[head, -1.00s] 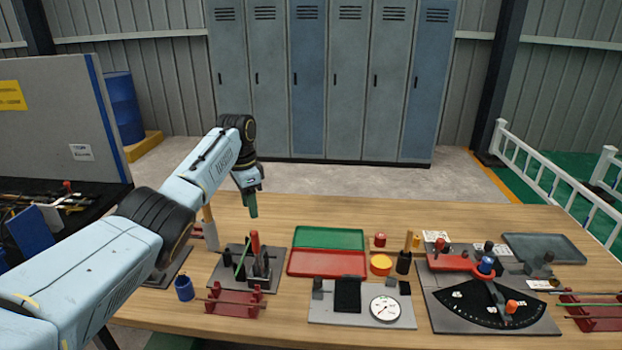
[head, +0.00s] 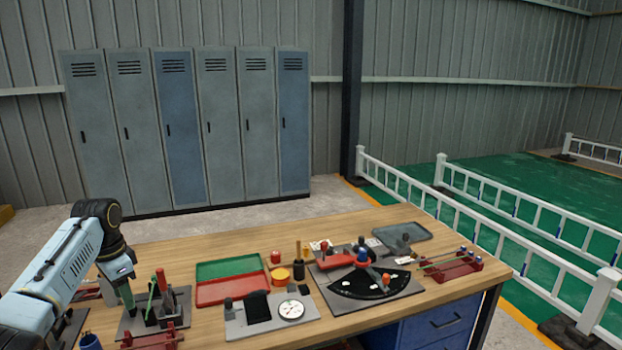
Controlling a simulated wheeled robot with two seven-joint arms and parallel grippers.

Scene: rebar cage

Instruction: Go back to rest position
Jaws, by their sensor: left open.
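My left arm comes in from the lower left. Its gripper (head: 127,296) has green fingertips and is open, pointing down above the left part of the wooden workbench (head: 185,255). It is just left of a grey fixture with a red-handled tool (head: 161,280) and a green rod. No object shows in its jaws. The gap between its fingertips is hard to see from this angle. My right gripper is not in the picture.
The bench holds a green and red tray (head: 231,290), a plate with a dial (head: 291,310), a black fan-shaped gauge (head: 372,286) and a red rack (head: 450,268). Lockers (head: 190,130) stand behind. A white railing (head: 480,223) runs right, over green floor.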

